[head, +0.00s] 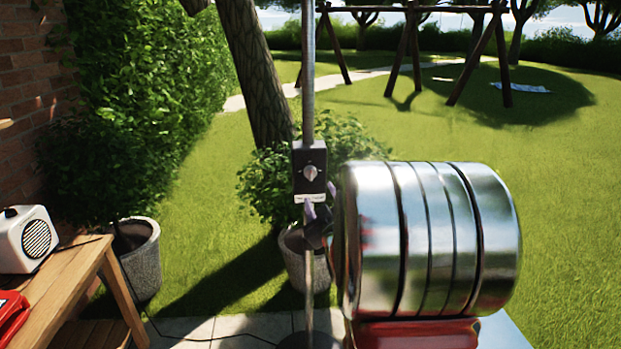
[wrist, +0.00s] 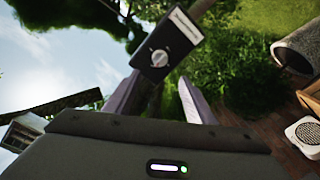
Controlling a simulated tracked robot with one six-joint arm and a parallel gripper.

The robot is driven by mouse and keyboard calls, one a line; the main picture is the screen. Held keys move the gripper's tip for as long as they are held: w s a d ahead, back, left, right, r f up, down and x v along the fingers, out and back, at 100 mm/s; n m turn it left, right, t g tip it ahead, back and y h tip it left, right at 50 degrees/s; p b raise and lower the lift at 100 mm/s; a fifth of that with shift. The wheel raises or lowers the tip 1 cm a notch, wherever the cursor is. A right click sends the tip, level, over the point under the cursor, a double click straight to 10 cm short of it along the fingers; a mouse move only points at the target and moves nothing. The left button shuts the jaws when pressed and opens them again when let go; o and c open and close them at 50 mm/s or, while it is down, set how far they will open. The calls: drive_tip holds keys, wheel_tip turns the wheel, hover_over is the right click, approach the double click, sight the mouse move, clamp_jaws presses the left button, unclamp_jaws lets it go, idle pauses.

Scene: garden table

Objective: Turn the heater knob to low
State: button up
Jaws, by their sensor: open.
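The heater control box (head: 301,156) is a small dark box on an upright metal pole (head: 308,85). Its pale round knob (head: 310,173) faces me, with a light label strip below it. In the wrist view the box (wrist: 182,38) appears tilted, and the knob (wrist: 160,58) lies just beyond and between the fingertips. My gripper (wrist: 157,92) is open, with its two pale fingers apart and nothing between them. In the head view my gripper (head: 320,207) is just below the box, partly hidden by my arm. The knob's exact setting is too small to read.
A wooden table (head: 75,290) at the left holds a white speaker (head: 27,240) and a red object (head: 10,313). Potted plants stand in grey planters (head: 138,262), one behind the pole. Open lawn (head: 560,210) lies at the right.

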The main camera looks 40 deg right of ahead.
sight(311, 176)
drive_tip(key=x, duration=1.3)
drive_tip(key=shift+w+d, duration=0.15)
drive_tip(key=c, duration=1)
